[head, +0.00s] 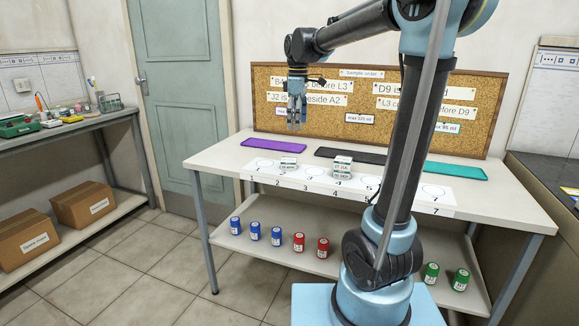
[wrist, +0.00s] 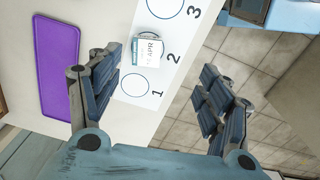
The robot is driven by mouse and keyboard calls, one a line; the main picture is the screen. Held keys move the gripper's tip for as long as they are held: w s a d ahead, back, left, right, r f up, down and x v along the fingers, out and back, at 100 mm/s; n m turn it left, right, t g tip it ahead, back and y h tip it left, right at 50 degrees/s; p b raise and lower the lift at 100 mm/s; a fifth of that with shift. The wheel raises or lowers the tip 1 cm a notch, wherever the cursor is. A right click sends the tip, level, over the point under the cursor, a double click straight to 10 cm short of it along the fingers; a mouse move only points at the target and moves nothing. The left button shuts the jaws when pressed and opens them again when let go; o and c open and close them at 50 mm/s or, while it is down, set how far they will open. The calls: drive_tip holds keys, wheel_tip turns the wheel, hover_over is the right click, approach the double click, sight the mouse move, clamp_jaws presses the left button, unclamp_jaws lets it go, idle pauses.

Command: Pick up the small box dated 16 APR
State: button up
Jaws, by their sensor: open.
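A small white box with a teal band (wrist: 148,49) lies on the numbered strip, on circle 2 in the wrist view. "APR" is readable on it; the day number is not clear. It also appears as a small box (head: 288,163) on the strip in the head view. My gripper (head: 295,126) is open and empty, pointing down above the table, higher than this box. In the wrist view the box shows between the spread fingers (wrist: 160,66), well beyond their tips.
A purple mat (head: 273,145), a black mat (head: 350,155) and a teal mat (head: 456,171) lie along the back of the table. A corkboard (head: 270,88) stands behind. Several blue, red and green jars sit on the lower shelf (head: 340,268).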

drive_tip(key=w+a+n, duration=0.1)
drive_tip(key=w+a, duration=0.1)
hover_over(289, 159)
drive_tip(key=f, duration=1.1)
drive_tip(key=shift+s+f, duration=0.25)
drive_tip(key=shift+s, duration=0.05)
drive_tip(key=shift+w+f, duration=0.15)
drive_tip(key=shift+f, duration=1.2)
drive_tip(key=shift+w+f, duration=0.1)
drive_tip(key=shift+f, duration=1.2)
drive_tip(key=c, duration=1.1)
